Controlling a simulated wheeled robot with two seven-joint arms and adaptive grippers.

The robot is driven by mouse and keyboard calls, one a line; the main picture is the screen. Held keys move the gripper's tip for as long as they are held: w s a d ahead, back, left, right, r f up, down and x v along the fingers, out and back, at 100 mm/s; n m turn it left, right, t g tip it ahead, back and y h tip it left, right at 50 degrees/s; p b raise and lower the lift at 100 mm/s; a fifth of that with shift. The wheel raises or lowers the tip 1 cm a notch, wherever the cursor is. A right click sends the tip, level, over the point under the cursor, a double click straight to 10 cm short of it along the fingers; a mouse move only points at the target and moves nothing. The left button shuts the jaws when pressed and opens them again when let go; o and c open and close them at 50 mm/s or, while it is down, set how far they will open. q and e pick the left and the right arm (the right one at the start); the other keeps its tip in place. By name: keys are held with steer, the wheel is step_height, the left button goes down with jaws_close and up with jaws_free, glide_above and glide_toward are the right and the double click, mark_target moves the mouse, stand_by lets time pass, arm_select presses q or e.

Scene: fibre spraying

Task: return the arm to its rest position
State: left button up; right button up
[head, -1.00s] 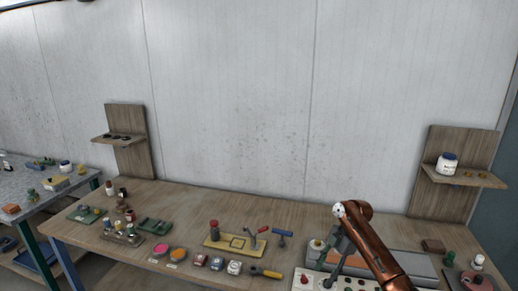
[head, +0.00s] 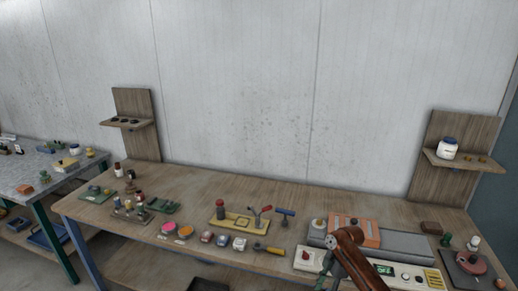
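My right arm, copper-coloured, comes in from the bottom right, in front of the workbench (head: 210,188). Its wrist end is over the front of a white control panel with a grey top. My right gripper (head: 325,271) is a small dark shape hanging below the wrist near the bottom edge. Its fingertips are not clear, so I cannot tell whether it is open or shut, and I see nothing held in it. My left arm and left gripper are not in view.
An orange-and-grey device (head: 354,231) sits behind my wrist. A yellow plate with handles (head: 237,220), a yellow-handled tool (head: 268,249) and small jars stand left of it. A red round part (head: 470,262) lies at the right. Wall shelves (head: 128,124) flank the bench.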

steer(key=s+a+f+m+t, duration=0.2)
steer(key=s+f+m, duration=0.6)
steer(key=s+f, duration=1.15)
steer(key=s+d+r+m+t+h, duration=0.25)
steer(key=s+d+m, duration=0.4)
steer(key=s, duration=0.45)
steer(key=s+d+r+m+t+h, duration=0.15)
steer(key=s+d+r+m, duration=0.45)
steer(key=s, duration=0.6)
step_height(320, 180, down, 31)
steer(key=s+n+g, duration=0.1)
steer(key=s+g, duration=0.1)
steer(key=s+f+g, duration=0.1)
steer(key=s+f, duration=1.7)
steer(key=s, duration=0.1)
steer(key=shift+s+a+n+y, duration=0.3)
steer(key=shift+s+n, duration=0.1)
steer(key=shift+n, duration=0.05)
